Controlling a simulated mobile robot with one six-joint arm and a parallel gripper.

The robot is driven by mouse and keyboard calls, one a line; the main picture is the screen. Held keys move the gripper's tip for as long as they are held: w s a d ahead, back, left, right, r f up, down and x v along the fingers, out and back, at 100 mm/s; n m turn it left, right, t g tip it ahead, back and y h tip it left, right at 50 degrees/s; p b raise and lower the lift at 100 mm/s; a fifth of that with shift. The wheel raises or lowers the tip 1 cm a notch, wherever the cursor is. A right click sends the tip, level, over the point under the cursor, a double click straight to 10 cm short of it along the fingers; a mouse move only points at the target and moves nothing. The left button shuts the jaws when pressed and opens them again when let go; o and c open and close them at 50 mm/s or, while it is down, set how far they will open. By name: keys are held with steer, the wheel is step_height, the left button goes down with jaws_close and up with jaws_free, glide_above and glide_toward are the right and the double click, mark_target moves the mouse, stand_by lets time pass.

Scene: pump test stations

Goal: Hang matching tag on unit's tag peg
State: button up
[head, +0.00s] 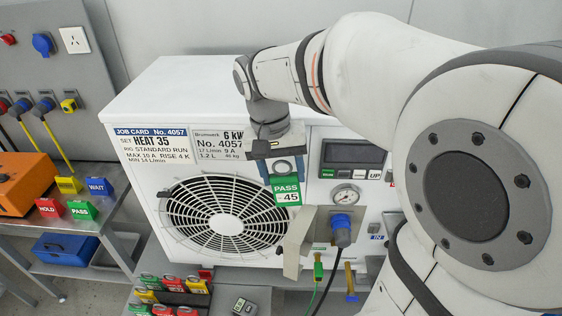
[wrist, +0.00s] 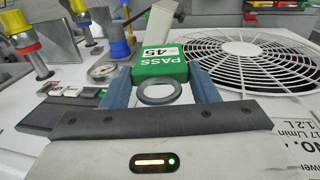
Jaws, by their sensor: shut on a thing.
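My gripper (head: 283,168) is shut on a green tag (head: 287,193) marked PASS 45, in front of the white unit (head: 170,110). In the wrist view the tag (wrist: 160,64) lies beyond the blue-grey fingers, with its grey ring (wrist: 158,92) between them. The tag hangs below the gripper, between the fan grille (head: 222,210) and the control panel. The unit carries a job card (head: 152,145) reading No. 4057, HEAT 35, and a nameplate (head: 218,144) with the same number. I cannot make out the tag peg for certain.
A pressure gauge (head: 345,195) and a blue connector (head: 341,228) sit right of the tag. A grey bent plate (head: 296,245) stands below it. Several coloured tags fill a rack (head: 185,297) in front. A left bench holds an orange box (head: 22,183) and HOLD, PASS and WAIT blocks.

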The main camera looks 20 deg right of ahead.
steer(key=shift+s+a, duration=0.25)
steer(key=shift+s, duration=0.5)
steer(key=shift+s+a, duration=0.25)
steer(key=shift+s, duration=0.5)
